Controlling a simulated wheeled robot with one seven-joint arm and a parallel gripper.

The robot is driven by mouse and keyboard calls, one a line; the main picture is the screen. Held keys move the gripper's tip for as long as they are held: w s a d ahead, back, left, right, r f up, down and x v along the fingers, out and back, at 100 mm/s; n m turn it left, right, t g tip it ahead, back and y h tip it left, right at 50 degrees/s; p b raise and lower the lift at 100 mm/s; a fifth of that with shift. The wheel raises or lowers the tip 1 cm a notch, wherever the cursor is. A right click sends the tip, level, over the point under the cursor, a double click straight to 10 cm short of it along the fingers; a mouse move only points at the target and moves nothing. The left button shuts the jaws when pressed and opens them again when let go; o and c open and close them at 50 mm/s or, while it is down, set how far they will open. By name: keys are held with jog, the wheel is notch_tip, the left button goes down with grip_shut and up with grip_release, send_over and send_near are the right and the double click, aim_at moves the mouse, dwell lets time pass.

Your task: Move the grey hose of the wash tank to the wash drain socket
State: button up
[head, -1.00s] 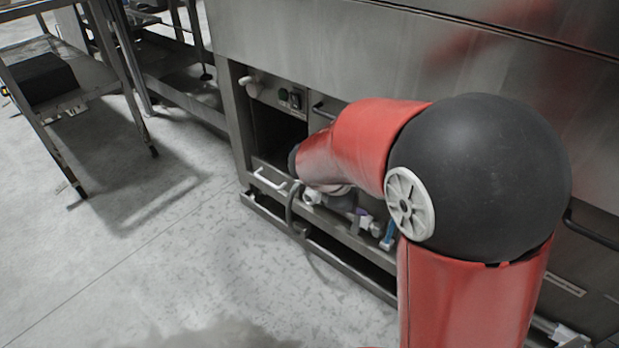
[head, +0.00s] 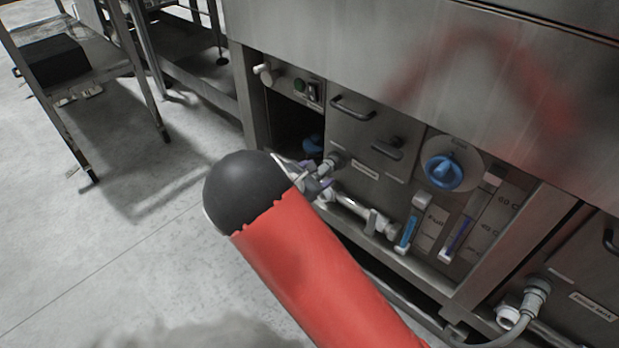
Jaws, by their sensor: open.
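My gripper (head: 318,184) shows only in part beyond the black end of my arm, open and close to the front of the washer. A grey hose fitting (head: 337,161) sits at the labelled panel just beside it; I cannot tell whether the fingers touch it. The hose below this fitting is hidden by my arm. A pale horizontal pipe with fittings (head: 368,220) runs along the ledge just below. I cannot tell which opening is the wash drain socket.
A second grey hose (head: 524,312) leaves a labelled panel at lower right, beside a white socket (head: 508,318). A blue knob (head: 443,172), a blue-handled lever (head: 408,232) and panel handles (head: 352,108) stick out. Open floor lies left, with a metal table (head: 98,78) beyond.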

jog(key=shift+x, duration=0.95)
grip_shut()
jog(key=shift+s, duration=0.1)
jog(key=shift+s+a, duration=0.75)
jog(key=shift+s, duration=0.2)
jog(key=shift+s+a, duration=0.75)
jog(key=shift+s, duration=0.2)
dwell(0.3)
